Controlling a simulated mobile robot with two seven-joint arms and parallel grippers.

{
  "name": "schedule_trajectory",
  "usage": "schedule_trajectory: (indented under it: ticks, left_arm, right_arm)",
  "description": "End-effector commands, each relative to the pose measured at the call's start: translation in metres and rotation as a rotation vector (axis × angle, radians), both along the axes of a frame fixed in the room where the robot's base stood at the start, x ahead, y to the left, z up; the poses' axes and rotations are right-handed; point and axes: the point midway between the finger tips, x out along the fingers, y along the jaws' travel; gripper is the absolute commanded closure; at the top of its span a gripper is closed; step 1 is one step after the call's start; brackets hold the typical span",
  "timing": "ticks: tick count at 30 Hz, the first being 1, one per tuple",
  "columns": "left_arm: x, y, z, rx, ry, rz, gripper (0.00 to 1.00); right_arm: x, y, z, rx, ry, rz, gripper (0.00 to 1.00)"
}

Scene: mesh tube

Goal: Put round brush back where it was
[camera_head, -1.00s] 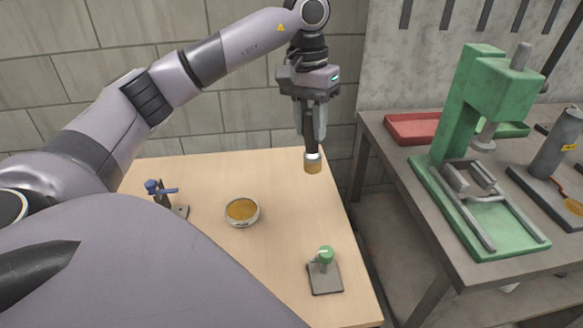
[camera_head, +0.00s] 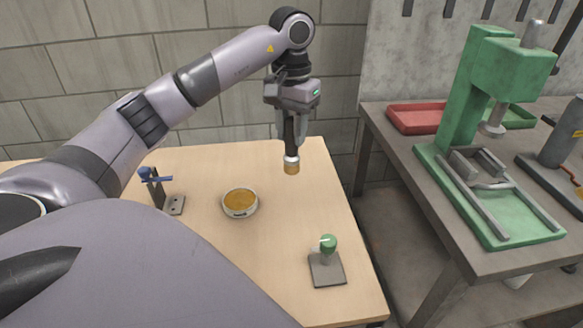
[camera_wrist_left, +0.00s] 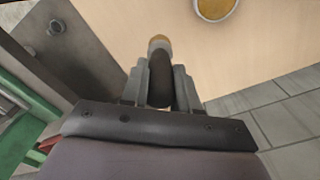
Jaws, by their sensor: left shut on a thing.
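The round brush (camera_head: 291,163) has a dark handle, a silver ferrule and tan bristles. My left gripper (camera_head: 290,135) is shut on its handle and holds it upright, bristles down, over the back right of the wooden table (camera_head: 285,215). In the left wrist view the brush (camera_wrist_left: 160,62) sticks out between the two fingers (camera_wrist_left: 160,85); its bristle end is away from the camera. I cannot tell how high the bristles are above the table. My right gripper does not show.
A round sieve (camera_head: 240,203) with a tan mesh lies left of the brush. A blue-topped stand (camera_head: 156,188) is further left. A small green-topped stand (camera_head: 327,258) is at the front right. A grey bench (camera_head: 430,185) with a green press (camera_head: 480,100) stands to the right.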

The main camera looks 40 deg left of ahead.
Motion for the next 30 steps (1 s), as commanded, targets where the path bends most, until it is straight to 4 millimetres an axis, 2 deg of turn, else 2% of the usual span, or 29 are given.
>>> schedule_trajectory:
  ticks: [1, 3, 11, 18, 30]
  left_arm:
    - [-0.001, 0.0, -0.012, 0.0, 0.004, 0.0, 1.0]
    - [-0.001, 0.0, -0.024, 0.0, 0.002, 0.0, 1.0]
    - [0.0, 0.0, -0.044, 0.0, 0.0, 0.0, 1.0]
    - [-0.001, 0.0, -0.078, 0.0, 0.002, 0.001, 1.0]
    - [0.0, 0.0, -0.086, -0.001, -0.001, 0.0, 1.0]
  right_arm:
    - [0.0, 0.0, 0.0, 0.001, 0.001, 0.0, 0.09]
    - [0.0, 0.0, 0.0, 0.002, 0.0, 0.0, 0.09]
    - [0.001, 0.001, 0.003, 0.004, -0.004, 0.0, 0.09]
    - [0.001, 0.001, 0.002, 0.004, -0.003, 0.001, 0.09]
    - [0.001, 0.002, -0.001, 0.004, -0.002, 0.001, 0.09]
